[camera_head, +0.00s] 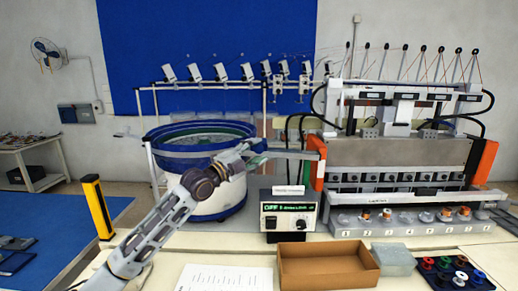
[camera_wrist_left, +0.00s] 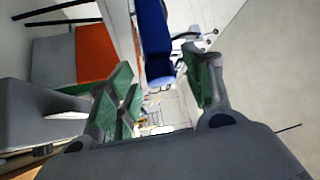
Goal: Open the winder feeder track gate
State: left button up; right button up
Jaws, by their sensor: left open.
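The bowl feeder (camera_head: 207,137) has a blue rim and a white base and stands left of the winder. Its grey feeder track (camera_head: 295,154) runs right toward the orange end panel of the winder (camera_head: 400,160). My left gripper (camera_head: 256,152) is at the bowl's right side, by the left end of the track. In the left wrist view my left gripper (camera_wrist_left: 158,65) is open, with green pads apart and nothing visibly held. I cannot make out the gate; the gripper may hide it. My right gripper is not in view.
A control box (camera_head: 289,217) with a lit display stands below the track. An open brown carton (camera_head: 326,265), a paper sheet (camera_head: 225,279) and a black tray of spools (camera_head: 452,272) lie in front. A yellow post (camera_head: 97,206) stands at left. The winder's orange panel (camera_wrist_left: 95,52) shows in the wrist view.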

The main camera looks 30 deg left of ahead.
pick_arm(q)
jog(key=shift+p+x, duration=0.3)
jog(key=shift+x, duration=0.75)
jog(key=shift+d, duration=0.1)
grip_shut()
